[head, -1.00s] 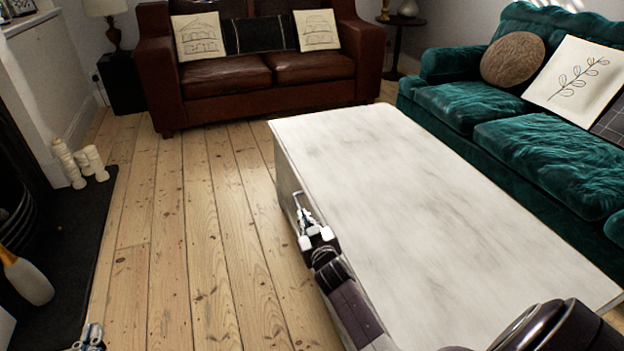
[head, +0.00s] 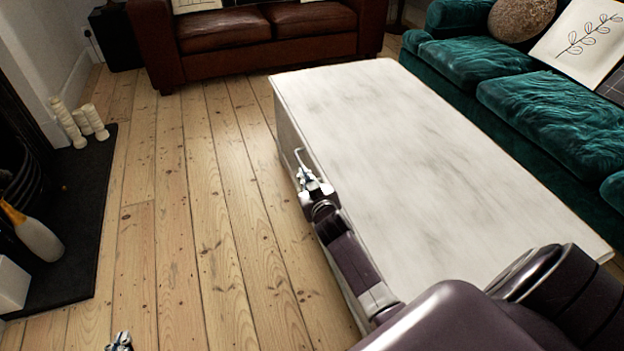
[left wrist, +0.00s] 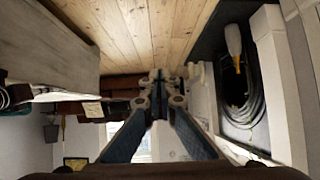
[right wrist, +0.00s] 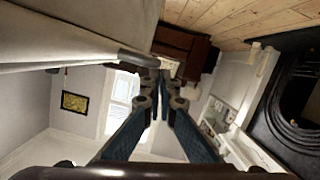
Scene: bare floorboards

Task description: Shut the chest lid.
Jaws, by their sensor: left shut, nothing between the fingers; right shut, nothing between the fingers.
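The pale, whitewashed chest (head: 430,150) fills the middle and right of the head view. Its top looks flat, and I see no gap under the lid's edge from here. A thin metal handle (head: 298,158) is on its left side. My right gripper (head: 310,179) is shut and empty by that side, close to the handle; whether it touches cannot be told. The chest's side (right wrist: 70,35) shows at the upper left in the right wrist view. My left gripper (head: 120,343) is shut and empty over the floor, well left of the chest (left wrist: 60,45).
A brown leather sofa (head: 230,42) stands behind the chest and a green sofa (head: 540,110) to its right. A dark hearth (head: 85,220) with candles (head: 80,125) and a bottle (head: 38,235) lies at left. Bare floorboards (head: 190,220) between are clear.

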